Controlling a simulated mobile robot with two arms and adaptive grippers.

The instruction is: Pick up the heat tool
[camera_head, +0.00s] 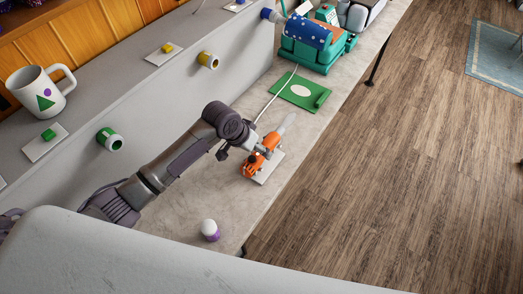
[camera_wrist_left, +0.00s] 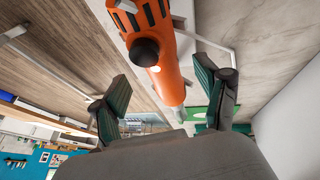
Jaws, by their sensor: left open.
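The heat tool (camera_head: 251,165) is orange with black parts and lies on a small pale plate (camera_head: 268,172) on the grey bench. In the left wrist view the heat tool (camera_wrist_left: 164,60) fills the top middle, with a round black knob on it. My left gripper (camera_head: 246,146) is right at the tool and partly hides it in the head view. In the left wrist view its dark green fingers (camera_wrist_left: 168,104) are spread wide, with the orange body showing between and beyond them. I cannot tell whether they touch it. My right gripper is not in view.
A green board (camera_head: 278,85) with a white oval lies behind the tool, and a green machine with a blue starry roll (camera_head: 309,31) stands farther back. A white and purple round object (camera_head: 210,230) sits near the bench's front. A grey wall with colored rolls runs along the left.

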